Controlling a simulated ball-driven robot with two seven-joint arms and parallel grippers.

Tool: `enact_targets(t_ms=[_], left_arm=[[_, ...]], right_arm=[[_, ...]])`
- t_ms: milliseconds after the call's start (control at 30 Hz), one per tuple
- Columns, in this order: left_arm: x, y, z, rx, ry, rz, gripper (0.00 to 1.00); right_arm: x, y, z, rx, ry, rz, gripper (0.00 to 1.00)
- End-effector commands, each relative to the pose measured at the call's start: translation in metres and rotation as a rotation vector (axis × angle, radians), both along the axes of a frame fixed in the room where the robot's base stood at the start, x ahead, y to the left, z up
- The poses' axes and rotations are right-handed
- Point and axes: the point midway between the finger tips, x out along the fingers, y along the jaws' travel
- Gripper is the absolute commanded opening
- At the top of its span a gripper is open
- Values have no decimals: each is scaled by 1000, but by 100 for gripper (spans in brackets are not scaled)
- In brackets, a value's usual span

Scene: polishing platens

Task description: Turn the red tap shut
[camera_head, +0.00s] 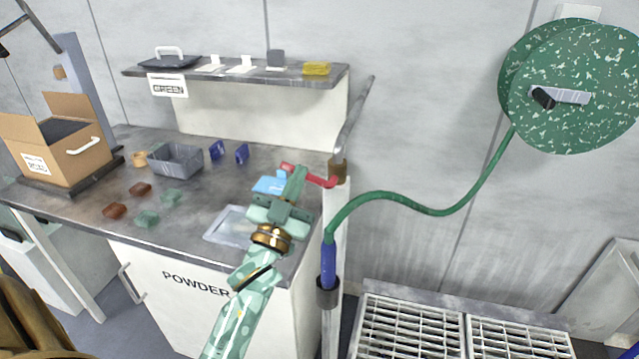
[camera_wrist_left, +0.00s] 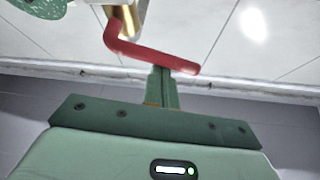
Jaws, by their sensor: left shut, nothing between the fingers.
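The red tap lever (camera_head: 322,181) is on a brass valve (camera_head: 338,170) on the upright pipe at the counter's right end. The lever points left from the valve in the head view. In the left wrist view the bent red lever (camera_wrist_left: 150,55) crosses above my fingers, and the brass valve is partly cut off at the top. My left gripper (camera_head: 298,174) is shut and empty, its tips at the lever's outer part. In the left wrist view the closed fingers (camera_wrist_left: 162,76) overlap the lever near its free end; I cannot tell if they touch. My right gripper is out of view.
A blue cloth (camera_head: 268,185) and a pale tray (camera_head: 232,225) lie on the counter beside my left arm. A green hose (camera_head: 400,203) runs from the blue nozzle (camera_head: 328,262) to the wall reel (camera_head: 580,60). Metal grating (camera_head: 410,325) lies at the lower right.

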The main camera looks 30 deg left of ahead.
Motion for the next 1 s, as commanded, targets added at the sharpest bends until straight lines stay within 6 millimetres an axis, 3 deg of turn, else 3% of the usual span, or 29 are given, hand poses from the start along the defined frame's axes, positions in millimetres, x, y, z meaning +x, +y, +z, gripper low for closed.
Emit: enact_targets(t_ms=[333, 1000], left_arm=[[-1, 5, -9, -98, -30, 2, 0], [-1, 6, -17, -100, -30, 2, 0]], right_arm=[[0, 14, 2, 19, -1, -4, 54], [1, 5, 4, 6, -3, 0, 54]])
